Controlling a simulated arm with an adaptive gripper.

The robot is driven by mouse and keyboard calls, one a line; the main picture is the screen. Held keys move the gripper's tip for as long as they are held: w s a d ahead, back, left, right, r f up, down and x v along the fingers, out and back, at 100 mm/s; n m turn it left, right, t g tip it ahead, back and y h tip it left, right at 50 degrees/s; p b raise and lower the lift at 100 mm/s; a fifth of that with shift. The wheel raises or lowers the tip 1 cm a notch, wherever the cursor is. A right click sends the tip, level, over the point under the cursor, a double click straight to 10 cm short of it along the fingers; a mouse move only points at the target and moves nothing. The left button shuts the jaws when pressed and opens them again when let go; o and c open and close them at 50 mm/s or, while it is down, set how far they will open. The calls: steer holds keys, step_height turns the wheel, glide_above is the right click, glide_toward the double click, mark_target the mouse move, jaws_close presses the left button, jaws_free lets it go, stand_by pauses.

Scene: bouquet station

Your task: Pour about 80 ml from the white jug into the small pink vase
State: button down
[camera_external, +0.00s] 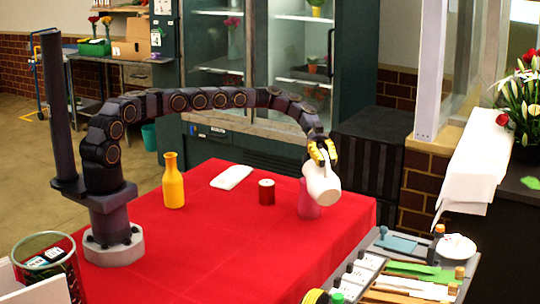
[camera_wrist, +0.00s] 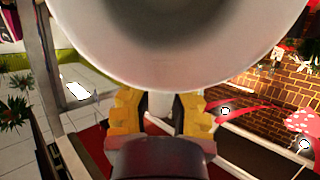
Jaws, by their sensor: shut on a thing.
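The white jug (camera_external: 323,184) is held in the air by my gripper (camera_external: 322,152), above the right part of the red table. It is tilted. The small pink vase (camera_external: 307,206) stands on the table just below and behind the jug, which hides part of it. In the wrist view the jug's white body (camera_wrist: 175,45) fills the top, and the yellow fingers of my gripper (camera_wrist: 160,110) are shut on a white part of it, probably the handle. I cannot see any liquid or the vase's mouth clearly.
A yellow bottle (camera_external: 173,182), a white flat object (camera_external: 232,177) and a dark red can (camera_external: 267,192) stand or lie on the red table (camera_external: 220,250). A tool tray (camera_external: 400,270) is at the front right. The table's front middle is clear.

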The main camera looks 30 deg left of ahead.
mark_target(332, 187)
steer(key=shift+w+a+r+g+h, duration=0.3)
steer(key=shift+w+a+g+h, duration=0.15)
steer(key=shift+w+a, duration=0.25)
stand_by(0.8)
steer(key=shift+s+d+f+t+y, duration=0.1)
steer(key=shift+s+d+t+y, duration=0.4)
steer(key=shift+s+d, duration=0.25)
steer(key=shift+s+d+f+t+y+b, duration=0.6)
steer(key=shift+d+f+t+y+b, duration=0.1)
steer(key=shift+d+b, duration=0.2)
steer(key=shift+s+d+f+t+y+b, duration=0.15)
steer(key=shift+f+t+y+b, duration=0.05)
steer(key=shift+f+t+y, duration=0.1)
steer(key=shift+s+d+f+t+y+b, duration=0.15)
steer(key=shift+f, duration=0.15)
steer(key=shift+s+d+f+t+y, duration=0.15)
steer(key=shift+f+t+y, duration=0.2)
steer(key=shift+f, duration=0.3)
steer(key=shift+d+f+t+y+b, duration=0.15)
steer(key=shift+f+t+y+b, duration=0.1)
steer(key=shift+b, duration=0.1)
steer(key=s+d+f+t+y+b, duration=0.4)
steer(key=f+t+y, duration=0.2)
steer(key=f, duration=0.3)
steer(key=shift+s+f, duration=0.25)
steer(key=shift+f, duration=0.05)
